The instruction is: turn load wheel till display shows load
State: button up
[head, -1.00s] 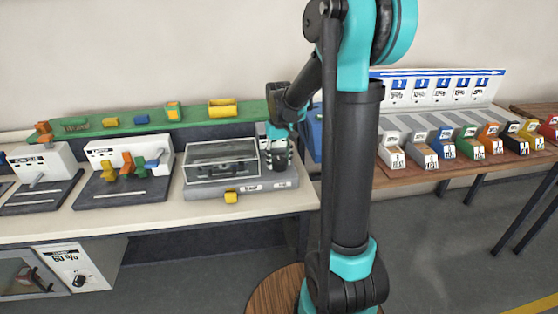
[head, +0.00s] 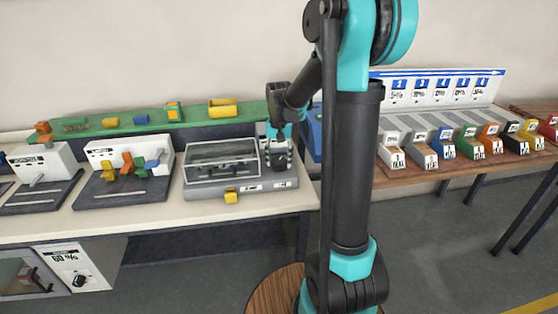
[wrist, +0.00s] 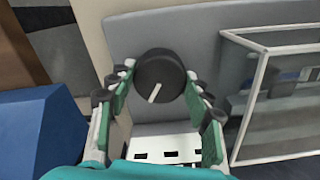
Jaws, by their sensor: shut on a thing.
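The load wheel (wrist: 160,72) is a round black knob with a white pointer line, in the wrist view. The line points down and slightly left in that picture. My gripper (wrist: 158,84) has its green-padded fingers on either side of the knob and is shut on it. In the head view my gripper (head: 280,158) points down at the right end of the grey machine base (head: 206,201). A white panel (wrist: 172,143) with small black windows lies below the knob in the wrist view. My gripper partly hides it, and no load reading is legible.
A clear-lidded box (head: 221,160) stands on the base just left of my gripper. A yellow block (head: 231,196) is at the machine's front edge. A blue object (wrist: 40,130) is close to my gripper. Other stations stand further left on the bench.

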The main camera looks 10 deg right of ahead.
aim_at(279, 160)
dwell(0.4)
jog(key=o, duration=1.2)
jog(key=shift+c, duration=0.2)
notch_tip(279, 160, up, 12)
jog(key=shift+s+f, duration=0.1)
jog(key=s+d+f+n+t, duration=0.2)
jog(key=s+f, duration=0.7)
jog(key=s, duration=0.2)
jog(key=s+d+f+n+t, duration=0.2)
jog(key=s+f, duration=0.6)
jog(key=s, duration=0.3)
jog(key=shift+f, duration=0.35)
jog(key=shift+w+r, duration=0.1)
